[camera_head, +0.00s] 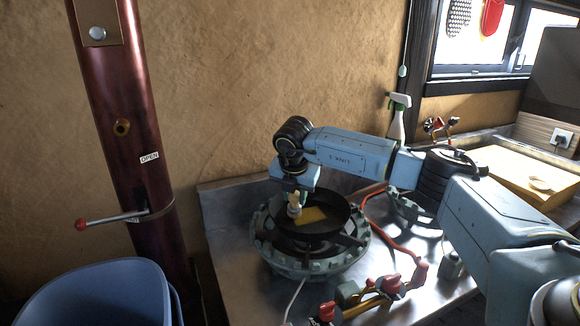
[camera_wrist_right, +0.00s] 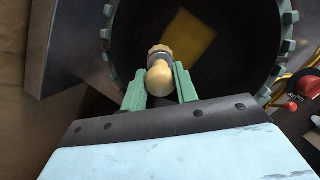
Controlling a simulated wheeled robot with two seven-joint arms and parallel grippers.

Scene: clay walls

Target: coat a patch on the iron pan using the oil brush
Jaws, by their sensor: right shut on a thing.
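The iron pan (camera_head: 343,231) is dark and round and sits on a green gas burner (camera_head: 273,257); its dark inside also fills much of the right wrist view (camera_wrist_right: 233,75). A yellow patch (camera_head: 309,216) lies on the pan's bottom and shows again in the wrist view (camera_wrist_right: 187,36). My right gripper (camera_head: 294,203) is over the left part of the pan, shut on the oil brush (camera_wrist_right: 159,77), whose rounded pale-yellow handle end points at the wrist camera. The brush's lower end is hidden, so contact with the pan cannot be told. My left gripper is not in view.
A red hose (camera_head: 385,237) and a second burner (camera_head: 405,207) are right of the pan. Red-handled valves (camera_head: 390,284) are at the front. A spray bottle (camera_head: 398,117) stands behind my right arm. A blue bin (camera_head: 95,295) and a dark red pipe (camera_head: 118,120) are left.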

